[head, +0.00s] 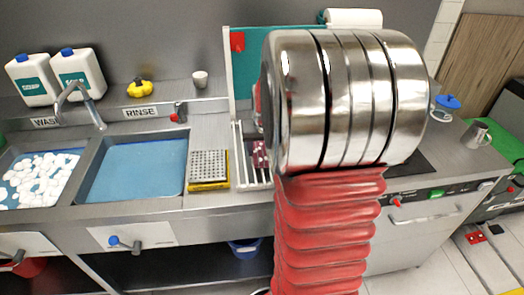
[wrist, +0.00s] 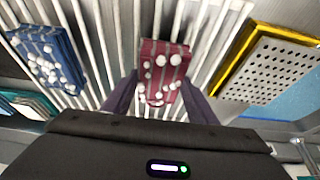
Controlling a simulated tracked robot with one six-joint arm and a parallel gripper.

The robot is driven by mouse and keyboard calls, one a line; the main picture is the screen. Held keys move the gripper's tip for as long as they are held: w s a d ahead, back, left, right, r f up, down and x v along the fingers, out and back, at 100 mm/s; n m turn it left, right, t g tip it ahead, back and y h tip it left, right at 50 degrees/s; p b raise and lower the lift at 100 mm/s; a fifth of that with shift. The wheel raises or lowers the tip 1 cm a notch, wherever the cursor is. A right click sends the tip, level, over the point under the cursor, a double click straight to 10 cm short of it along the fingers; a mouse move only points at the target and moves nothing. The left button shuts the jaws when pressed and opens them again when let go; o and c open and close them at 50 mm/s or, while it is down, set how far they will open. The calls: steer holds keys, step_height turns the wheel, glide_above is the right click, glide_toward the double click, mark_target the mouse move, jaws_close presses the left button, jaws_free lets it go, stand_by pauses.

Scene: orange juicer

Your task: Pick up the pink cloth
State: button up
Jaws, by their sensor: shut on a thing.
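The pink cloth (wrist: 163,65) is a dark pink folded piece with grey stripes and white foam dots. It lies upon the white bars of a rack (wrist: 105,40) in the wrist view. In the head view part of the cloth (head: 260,155) shows on the rack (head: 241,150), left of my arm. My gripper (wrist: 158,84) has its two dark fingers on either side of the cloth, shut on it. My arm hides the gripper in the head view.
A blue foam-dotted cloth (wrist: 45,55) lies on the same rack to the left. A yellow block with a perforated grey top (wrist: 275,65) is close on the right. In the head view, the rinse sink (head: 137,168) is further left.

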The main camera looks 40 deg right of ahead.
mark_target(263, 151)
step_height(263, 151, up, 10)
stand_by(0.5)
stand_by(0.3)
steer(key=o, duration=0.5)
steer(key=shift+c, duration=0.2)
steer(key=c, duration=0.4)
steer(key=shift+o, duration=0.2)
steer(key=shift+s+f, duration=0.1)
